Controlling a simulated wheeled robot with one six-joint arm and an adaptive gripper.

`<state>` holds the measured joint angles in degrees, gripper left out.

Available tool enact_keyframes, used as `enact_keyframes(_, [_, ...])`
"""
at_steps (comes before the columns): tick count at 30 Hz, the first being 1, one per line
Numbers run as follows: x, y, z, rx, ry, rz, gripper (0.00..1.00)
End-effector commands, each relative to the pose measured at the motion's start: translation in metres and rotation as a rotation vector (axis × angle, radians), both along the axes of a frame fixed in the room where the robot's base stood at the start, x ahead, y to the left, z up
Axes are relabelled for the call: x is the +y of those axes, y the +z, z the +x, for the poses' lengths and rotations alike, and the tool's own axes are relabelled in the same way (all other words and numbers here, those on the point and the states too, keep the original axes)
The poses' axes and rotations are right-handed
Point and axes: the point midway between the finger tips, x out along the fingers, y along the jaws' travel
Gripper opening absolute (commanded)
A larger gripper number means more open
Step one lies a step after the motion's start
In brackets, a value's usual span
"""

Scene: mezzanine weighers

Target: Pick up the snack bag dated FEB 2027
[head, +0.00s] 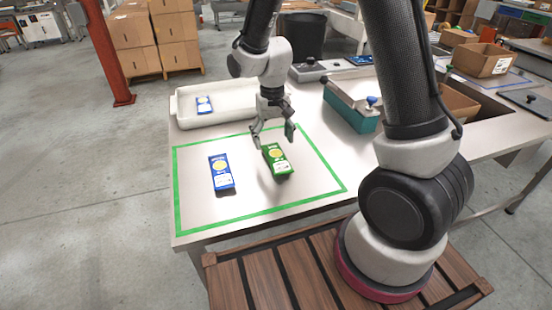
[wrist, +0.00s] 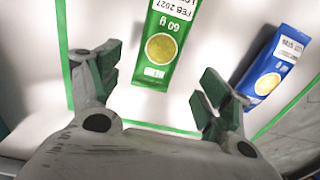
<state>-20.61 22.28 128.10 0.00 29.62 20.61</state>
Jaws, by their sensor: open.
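The green snack bag (head: 277,160) lies on the table inside the green tape outline. In the wrist view the green bag (wrist: 165,45) shows an upside-down label reading FEB 2027 and 60 g. A blue snack bag (head: 221,175) lies to its left in the head view; in the wrist view the blue bag (wrist: 270,67) is at the right, its date not readable. My gripper (head: 273,138) is open and empty above the table, close to the green bag. In the wrist view the fingers of my gripper (wrist: 158,90) stand apart, with the bag's near end between and beyond them.
A white tray (head: 225,115) at the table's back left holds another blue bag (head: 204,104). A teal device (head: 350,118) stands right of the green tape (head: 176,200). The table around the two bags is clear.

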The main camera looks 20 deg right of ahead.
Motion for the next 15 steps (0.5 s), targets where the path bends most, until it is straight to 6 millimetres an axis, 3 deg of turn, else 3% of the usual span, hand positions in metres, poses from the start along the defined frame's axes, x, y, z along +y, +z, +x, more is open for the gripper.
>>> enact_keyframes(9, [-0.003,-0.047,-0.001,0.002,0.0,-0.001,0.78])
enact_keyframes(15, [-0.003,-0.054,-0.001,0.0,0.0,0.0,0.78])
